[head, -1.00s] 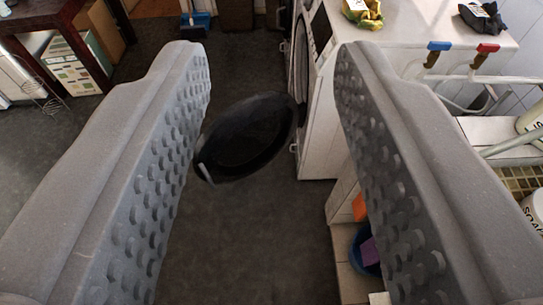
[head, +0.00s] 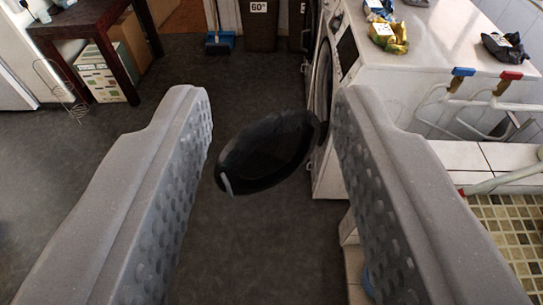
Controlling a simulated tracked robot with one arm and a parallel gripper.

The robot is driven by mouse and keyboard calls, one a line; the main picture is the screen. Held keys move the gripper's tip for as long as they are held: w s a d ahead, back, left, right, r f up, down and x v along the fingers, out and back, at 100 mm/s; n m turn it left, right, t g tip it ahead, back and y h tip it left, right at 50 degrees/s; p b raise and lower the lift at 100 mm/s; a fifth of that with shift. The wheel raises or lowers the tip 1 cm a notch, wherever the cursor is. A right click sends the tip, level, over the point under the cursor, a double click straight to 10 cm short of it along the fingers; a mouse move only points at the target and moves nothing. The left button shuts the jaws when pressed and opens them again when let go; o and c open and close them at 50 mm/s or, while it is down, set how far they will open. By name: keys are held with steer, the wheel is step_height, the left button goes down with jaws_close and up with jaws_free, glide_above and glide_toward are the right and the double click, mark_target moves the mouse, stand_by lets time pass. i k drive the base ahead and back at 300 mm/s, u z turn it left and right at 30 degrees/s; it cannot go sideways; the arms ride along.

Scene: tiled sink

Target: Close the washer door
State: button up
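The washer (head: 352,100) is a white machine at the upper right, seen from its side and top. Its round door (head: 262,158), dark with a black rim, stands open and sticks out to the left of the front. A light handle (head: 226,184) shows at the door's near left edge. My gripper (head: 268,100) is open, with its two grey studded fingers wide apart. The door shows in the gap between the fingers, and nothing is held. I cannot tell exactly how far the door is from the fingers.
Dark floor (head: 130,150) is free to the left and below the door. A tiled counter (head: 505,215) with blue and red taps (head: 460,75) lies at the right. A dark wooden table (head: 95,30) and boxes (head: 108,75) stand at the upper left. Bins stand at the back.

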mark_target(248, 165)
steer(key=u, duration=0.05)
steer(key=i, duration=0.8)
steer(key=z, duration=0.75)
steer(key=k, duration=1.2)
steer(key=u, duration=0.65)
steer(key=i, duration=0.95)
